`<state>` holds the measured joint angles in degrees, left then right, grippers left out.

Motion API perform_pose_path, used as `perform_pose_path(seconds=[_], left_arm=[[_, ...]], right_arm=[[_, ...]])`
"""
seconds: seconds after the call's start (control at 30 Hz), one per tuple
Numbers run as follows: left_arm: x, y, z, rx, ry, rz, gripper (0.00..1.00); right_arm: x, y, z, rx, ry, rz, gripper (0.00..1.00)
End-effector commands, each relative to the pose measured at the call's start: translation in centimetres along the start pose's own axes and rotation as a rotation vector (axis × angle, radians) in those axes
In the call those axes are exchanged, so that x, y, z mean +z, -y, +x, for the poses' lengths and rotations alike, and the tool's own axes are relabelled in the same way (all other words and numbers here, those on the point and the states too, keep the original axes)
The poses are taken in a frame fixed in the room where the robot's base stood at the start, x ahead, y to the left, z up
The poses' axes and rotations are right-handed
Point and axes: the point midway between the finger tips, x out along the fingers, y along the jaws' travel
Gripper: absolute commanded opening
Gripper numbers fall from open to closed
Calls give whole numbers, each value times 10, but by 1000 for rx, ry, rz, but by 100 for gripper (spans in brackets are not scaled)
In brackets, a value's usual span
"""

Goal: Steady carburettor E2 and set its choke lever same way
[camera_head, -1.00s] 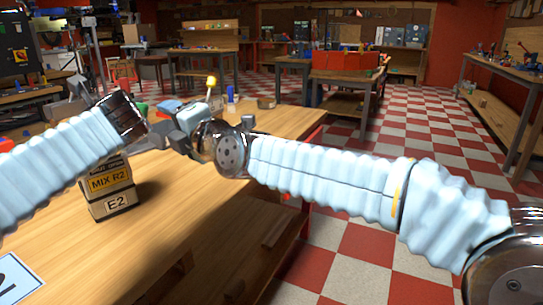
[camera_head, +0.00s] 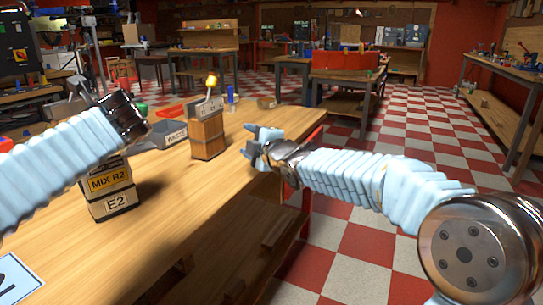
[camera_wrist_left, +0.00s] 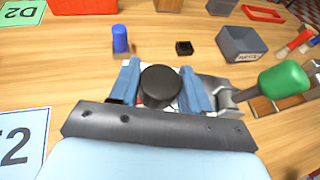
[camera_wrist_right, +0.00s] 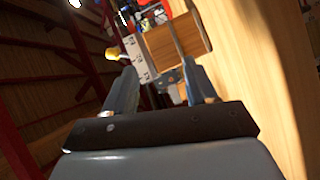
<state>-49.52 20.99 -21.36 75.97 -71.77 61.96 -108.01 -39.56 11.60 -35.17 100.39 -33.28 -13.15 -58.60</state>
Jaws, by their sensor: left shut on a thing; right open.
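Carburettor E2 (camera_head: 110,192) stands upright on the bench, a dark block with "MIX R2" and "E2" labels. My left arm hides its top in the head view. In the left wrist view my left gripper (camera_wrist_left: 161,82) is shut on the carburettor, with its round black cap (camera_wrist_left: 160,86) between the blue fingers. The green-knobbed choke lever (camera_wrist_left: 284,78) leans out to the right of the left gripper. My right gripper (camera_head: 250,140) is open and empty above the bench's right edge, well to the right of E2.
A wooden block (camera_head: 207,133) with a yellow-knobbed lever (camera_head: 211,82) stands left of my right gripper; it also shows in the right wrist view (camera_wrist_right: 178,42).

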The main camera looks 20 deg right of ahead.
Motion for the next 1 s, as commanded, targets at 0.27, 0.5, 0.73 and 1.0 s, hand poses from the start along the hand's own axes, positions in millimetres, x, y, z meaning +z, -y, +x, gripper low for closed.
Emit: perform_pose_path(seconds=[0.27,0.5,0.73,1.0], left_arm=[[0,0,0,0,0,0,5],[0,0,0,0,0,0,5],[0,0,0,0,0,0,5],[0,0,0,0,0,0,5]], right_arm=[[50,27,2,-40,58,162,56],[69,39,1,-57,82,237,56],[71,40,1,-58,84,245,56],[71,40,1,-58,85,247,27]])
